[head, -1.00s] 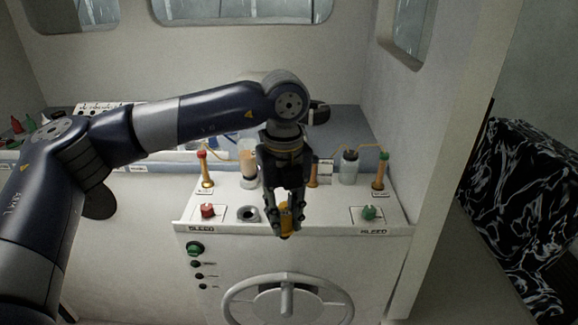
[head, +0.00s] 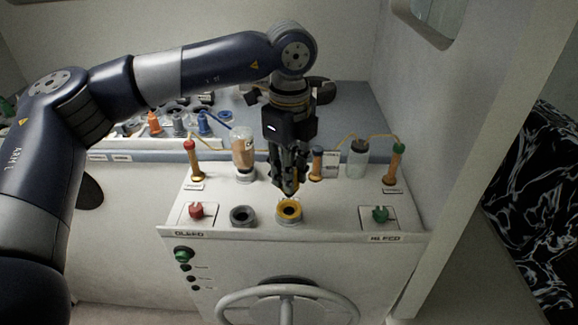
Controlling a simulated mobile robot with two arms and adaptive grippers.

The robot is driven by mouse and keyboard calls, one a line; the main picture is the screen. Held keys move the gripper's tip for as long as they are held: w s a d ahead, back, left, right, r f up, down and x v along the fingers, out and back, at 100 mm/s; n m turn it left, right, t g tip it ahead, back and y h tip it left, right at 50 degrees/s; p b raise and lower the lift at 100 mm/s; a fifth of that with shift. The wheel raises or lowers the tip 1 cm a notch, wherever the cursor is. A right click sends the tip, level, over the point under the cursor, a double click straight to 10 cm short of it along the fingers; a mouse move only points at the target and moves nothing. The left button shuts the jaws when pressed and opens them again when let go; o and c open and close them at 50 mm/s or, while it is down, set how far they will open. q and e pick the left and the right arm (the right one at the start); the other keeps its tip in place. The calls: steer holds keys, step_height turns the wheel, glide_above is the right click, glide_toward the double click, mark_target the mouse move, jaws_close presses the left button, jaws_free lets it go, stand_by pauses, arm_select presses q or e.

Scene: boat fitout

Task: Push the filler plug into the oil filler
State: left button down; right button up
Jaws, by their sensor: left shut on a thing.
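My left gripper (head: 288,188) points down over the top of the white console. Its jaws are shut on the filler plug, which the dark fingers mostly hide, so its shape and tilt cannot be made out. Just in front of and below the fingertips is a yellow-rimmed round opening with a dark centre, which looks like the oil filler (head: 289,221). The fingertips overlap its far rim in the picture. I cannot tell whether the plug touches it. My right gripper is not in view.
A grey ring fitting (head: 242,216) sits left of the yellow one. Behind stand an orange-filled bottle (head: 243,150), a clear bottle (head: 357,160) and capped brass fittings. A steering wheel (head: 285,292) is below.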

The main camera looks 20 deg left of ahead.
arm_select(q)
steer(key=shift+f, duration=0.25)
steer(key=shift+w+f, duration=0.2)
steer(key=shift+f, duration=0.05)
steer(key=shift+w+a+f, duration=0.15)
steer(key=shift+w+f, duration=0.05)
steer(key=shift+f, duration=0.05)
steer(key=shift+f+b, duration=0.35)
steer(key=shift+f, duration=0.15)
steer(key=shift+s+f, duration=0.1)
steer(key=shift+f, duration=0.55)
steer(key=shift+f+b, duration=0.15)
steer(key=shift+b, duration=0.15)
steer(key=shift+f, duration=0.25)
steer(key=shift+f+b, duration=0.25)
steer(key=shift+b, duration=0.3)
steer(key=shift+f+b, duration=0.65)
steer(key=shift+b, duration=0.05)
steer(key=shift+f+b, duration=0.35)
steer(key=shift+b, duration=0.1)
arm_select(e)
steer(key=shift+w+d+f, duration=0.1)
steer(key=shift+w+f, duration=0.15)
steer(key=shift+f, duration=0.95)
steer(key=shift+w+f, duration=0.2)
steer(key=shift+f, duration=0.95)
